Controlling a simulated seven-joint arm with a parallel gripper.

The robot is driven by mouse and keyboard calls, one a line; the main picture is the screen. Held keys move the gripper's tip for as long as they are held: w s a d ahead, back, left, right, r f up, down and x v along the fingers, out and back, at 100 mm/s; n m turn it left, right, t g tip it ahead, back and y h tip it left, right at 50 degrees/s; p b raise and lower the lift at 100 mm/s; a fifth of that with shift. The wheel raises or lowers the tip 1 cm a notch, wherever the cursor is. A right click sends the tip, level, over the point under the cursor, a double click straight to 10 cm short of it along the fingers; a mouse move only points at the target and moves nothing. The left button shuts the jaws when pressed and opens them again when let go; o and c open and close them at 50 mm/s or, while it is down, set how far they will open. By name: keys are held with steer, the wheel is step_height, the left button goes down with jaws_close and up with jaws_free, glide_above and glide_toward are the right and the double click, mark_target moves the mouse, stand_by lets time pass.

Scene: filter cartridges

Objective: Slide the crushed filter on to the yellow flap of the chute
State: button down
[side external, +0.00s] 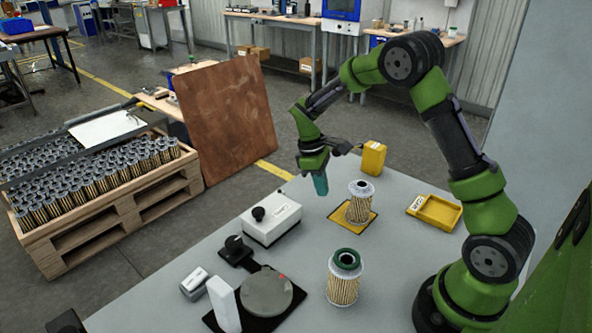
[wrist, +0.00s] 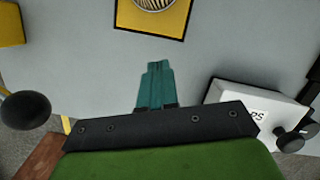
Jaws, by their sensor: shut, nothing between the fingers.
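A pleated filter with a silver top (side external: 361,188) stands upright on a yellow square with a dark border (side external: 353,221). In the wrist view, the lower part of that filter (wrist: 156,4) and the yellow square (wrist: 150,22) show at the top edge. A second filter with a green top (side external: 345,278) stands nearer the camera. I cannot tell from the frames which filter is crushed, nor whether the yellow square is the chute's flap. My gripper (side external: 320,187) is shut and empty, teal fingers pointing down, left of the silver-topped filter and apart from it. The fingers also show in the wrist view (wrist: 155,70).
A yellow box (side external: 373,159) stands behind the square; a yellow tray (side external: 434,212) lies to its right. A white device with a black knob (side external: 271,219) is left, with a round grey plate (side external: 266,292) and a white block (side external: 224,304) in front. A pallet of filters (side external: 105,200) stands beyond the table.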

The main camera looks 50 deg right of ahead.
steer(key=v, duration=0.6)
steer(key=c, duration=1.7)
jaws_free()
steer(key=o, duration=1)
steer(key=shift+m+t, duration=0.4)
steer(key=shift+t, duration=0.4)
steer(key=s+d+r, duration=0.1)
steer(key=r, duration=0.1)
steer(key=s+d+r, duration=0.1)
steer(key=r, duration=0.1)
steer(key=s+d+r, duration=0.1)
steer(key=r, duration=0.2)
steer(key=shift+s+d, duration=0.25)
steer(key=shift+s, duration=0.05)
steer(key=shift+c, duration=0.2)
steer(key=o, duration=0.5)
steer(key=shift+t+y, duration=0.3)
steer(key=shift+t, duration=0.1)
steer(key=s+r, duration=0.1)
steer(key=s, duration=0.1)
steer(key=s+r, duration=0.2)
steer(key=shift+d, duration=0.4)
steer(key=shift+o, duration=0.6)
steer(key=s, duration=0.1)
steer(key=s+n, duration=0.1)
steer(key=s, duration=0.1)
steer(key=shift+s+a+r+n, duration=0.25)
steer(key=shift+a+r+n, duration=0.1)
steer(key=shift+a+n, duration=0.05)
steer(key=shift+f, duration=0.1)
